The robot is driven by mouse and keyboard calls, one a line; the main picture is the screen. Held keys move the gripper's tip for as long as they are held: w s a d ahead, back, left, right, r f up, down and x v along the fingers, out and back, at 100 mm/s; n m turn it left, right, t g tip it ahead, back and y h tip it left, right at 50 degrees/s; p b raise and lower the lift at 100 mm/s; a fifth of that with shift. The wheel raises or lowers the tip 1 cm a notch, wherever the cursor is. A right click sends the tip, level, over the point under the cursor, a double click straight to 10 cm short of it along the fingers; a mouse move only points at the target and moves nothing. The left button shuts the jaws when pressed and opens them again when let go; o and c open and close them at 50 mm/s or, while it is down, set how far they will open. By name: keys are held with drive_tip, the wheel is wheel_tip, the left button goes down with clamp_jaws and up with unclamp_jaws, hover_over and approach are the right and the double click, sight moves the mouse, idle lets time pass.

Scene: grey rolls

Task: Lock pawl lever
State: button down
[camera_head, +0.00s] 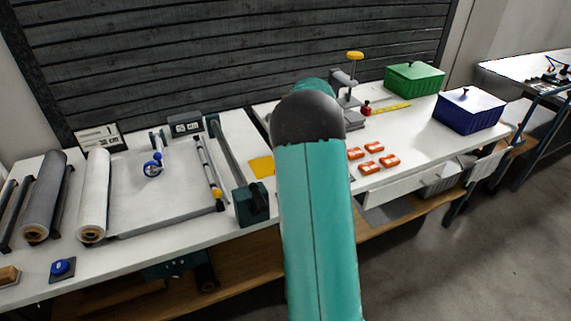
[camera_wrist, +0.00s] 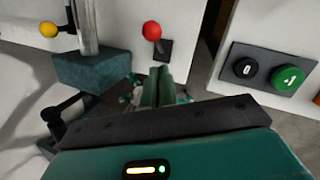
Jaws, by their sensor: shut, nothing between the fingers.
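A lever with a red knob (camera_wrist: 152,32) stands on a small black base in the wrist view, at the top middle. It looks like the pawl lever, though no label shows. My gripper (camera_wrist: 160,80) is shut and empty, its fingers pointing toward the lever's base from below it in the picture. I cannot tell whether they touch it. The head view shows my teal arm across the middle, which hides my gripper and the lever.
A dark teal block (camera_wrist: 92,70) with a metal bar stands left of the lever, with a yellow knob (camera_wrist: 48,29) and a black crank (camera_wrist: 62,108) nearby. A button panel (camera_wrist: 268,70) lies right. The head view shows grey rolls (camera_head: 48,190) and orange pieces (camera_head: 369,168).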

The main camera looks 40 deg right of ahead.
drive_tip(key=w+v, duration=0.2)
drive_tip(key=v, duration=0.7)
drive_tip(key=shift+s+d+r, duration=0.2)
drive_tip(key=shift+s+r, duration=0.15)
drive_tip(key=shift+s, duration=0.2)
drive_tip(key=s+a+r+n, duration=0.2)
drive_tip(key=a+r+n, duration=0.1)
drive_tip(key=a+n, duration=0.4)
drive_tip(key=s+a+r+n+t+h, duration=0.1)
drive_tip(key=s+a+r+n, duration=0.3)
drive_tip(key=a, duration=0.6)
drive_tip(key=s+a+r+n, duration=0.1)
drive_tip(key=a+r+n, duration=0.2)
drive_tip(key=a+n, duration=0.45)
drive_tip(key=s+a+f+n+t+h, duration=0.2)
drive_tip(key=s+a+f+n, duration=0.1)
drive_tip(key=s+a+n, duration=1.1)
drive_tip(key=shift+s+a+f+n, duration=0.25)
drive_tip(key=shift+a+n, duration=0.1)
drive_tip(key=shift+n, duration=1)
